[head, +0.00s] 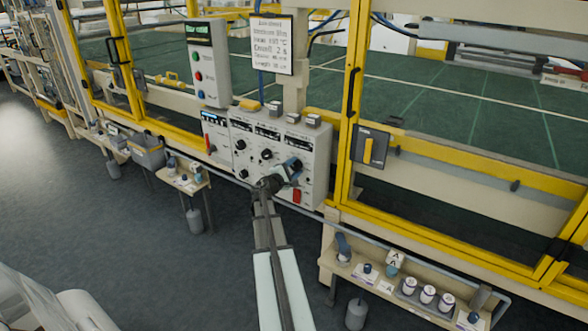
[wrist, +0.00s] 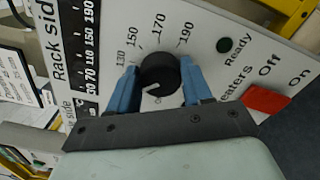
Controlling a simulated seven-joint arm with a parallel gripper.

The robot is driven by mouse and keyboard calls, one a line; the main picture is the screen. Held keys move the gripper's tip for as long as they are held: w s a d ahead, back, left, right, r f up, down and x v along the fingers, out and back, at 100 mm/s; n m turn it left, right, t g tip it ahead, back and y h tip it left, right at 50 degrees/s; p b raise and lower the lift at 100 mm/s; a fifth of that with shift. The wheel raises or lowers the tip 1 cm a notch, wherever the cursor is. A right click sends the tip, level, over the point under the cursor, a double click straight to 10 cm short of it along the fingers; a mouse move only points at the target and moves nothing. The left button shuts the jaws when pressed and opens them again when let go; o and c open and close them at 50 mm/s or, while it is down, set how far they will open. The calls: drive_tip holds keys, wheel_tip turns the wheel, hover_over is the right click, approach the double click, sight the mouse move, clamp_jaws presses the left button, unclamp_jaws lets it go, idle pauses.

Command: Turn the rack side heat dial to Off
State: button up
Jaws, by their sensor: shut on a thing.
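The rack side heat dial (wrist: 160,72) is a round black knob with a white pointer line, on a white panel printed 130, 150, 170 and 190. The pointer aims to the lower left in the wrist view, below the 130 mark. A mark below the knob is mostly hidden. My gripper (wrist: 159,84) is shut on the dial, with one blue finger on either side of it. In the head view my gripper (head: 289,168) is at the right part of the control panel (head: 255,131), and it hides this dial there.
Other black knobs (head: 267,154) are left of my gripper. A yellow post (head: 350,110) stands right of the panel.

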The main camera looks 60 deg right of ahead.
drive_tip(key=n, duration=0.6)
drive_tip(key=shift+w+r, duration=0.1)
drive_tip(key=shift+w, duration=0.05)
drive_tip(key=n, duration=0.6)
drive_tip(key=shift+w, duration=0.1)
drive_tip(key=shift+n, duration=0.3)
drive_tip(key=o, duration=1)
drive_tip(key=shift+o, duration=0.2)
drive_tip(key=a, duration=1.3)
drive_tip(key=shift+a, duration=0.4)
